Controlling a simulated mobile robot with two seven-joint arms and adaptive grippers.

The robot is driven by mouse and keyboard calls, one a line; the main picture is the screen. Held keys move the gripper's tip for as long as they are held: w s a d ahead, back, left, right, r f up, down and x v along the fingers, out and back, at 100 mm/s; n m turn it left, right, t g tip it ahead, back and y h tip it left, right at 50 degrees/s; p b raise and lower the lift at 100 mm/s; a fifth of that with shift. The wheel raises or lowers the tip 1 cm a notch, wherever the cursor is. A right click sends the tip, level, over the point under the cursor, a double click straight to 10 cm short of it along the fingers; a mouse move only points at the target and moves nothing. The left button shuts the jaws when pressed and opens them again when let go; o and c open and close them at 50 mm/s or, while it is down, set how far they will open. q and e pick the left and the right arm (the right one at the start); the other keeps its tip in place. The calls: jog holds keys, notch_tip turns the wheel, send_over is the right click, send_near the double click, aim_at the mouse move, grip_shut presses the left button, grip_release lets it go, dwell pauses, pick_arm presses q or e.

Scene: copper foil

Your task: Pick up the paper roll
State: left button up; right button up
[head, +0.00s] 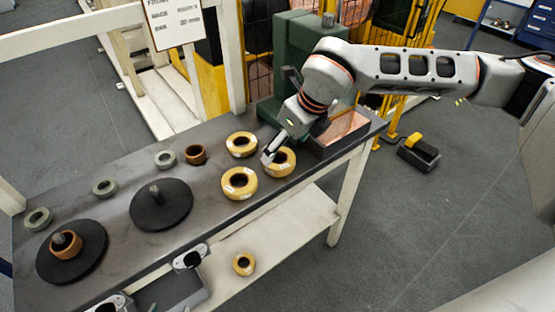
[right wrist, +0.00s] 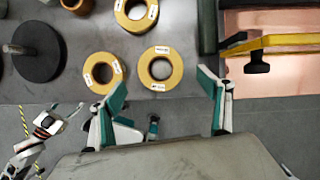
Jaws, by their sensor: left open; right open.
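Several tan paper rolls with white labels are in the head view. The nearest to my right gripper (head: 271,155) is the right-hand roll (head: 284,171); two more lie beside it, a front roll (head: 240,195) and a back roll (head: 243,154). In the right wrist view, my right gripper (right wrist: 162,85) is open and empty, with the right-hand roll (right wrist: 177,70) in line between its fingers; whether it touches the roll I cannot tell. My left gripper (head: 150,280) is open and empty at the table's front edge; it also shows in the right wrist view (right wrist: 55,115).
Two black discs with posts, left (head: 85,262) and right (head: 160,218), stand on the grey table (head: 130,172). Small greenish rings and a brown ring (head: 196,154) lie nearby. A copper-lined tray (head: 345,128) is at the right end. Another tan roll (head: 243,272) sits on the lower shelf (head: 290,225).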

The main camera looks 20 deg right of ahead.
aim_at(280, 156)
jog(key=x, duration=0.5)
jog(key=shift+w+f, duration=0.15)
jog(key=shift+f, duration=0.2)
jog(key=c, duration=1.2)
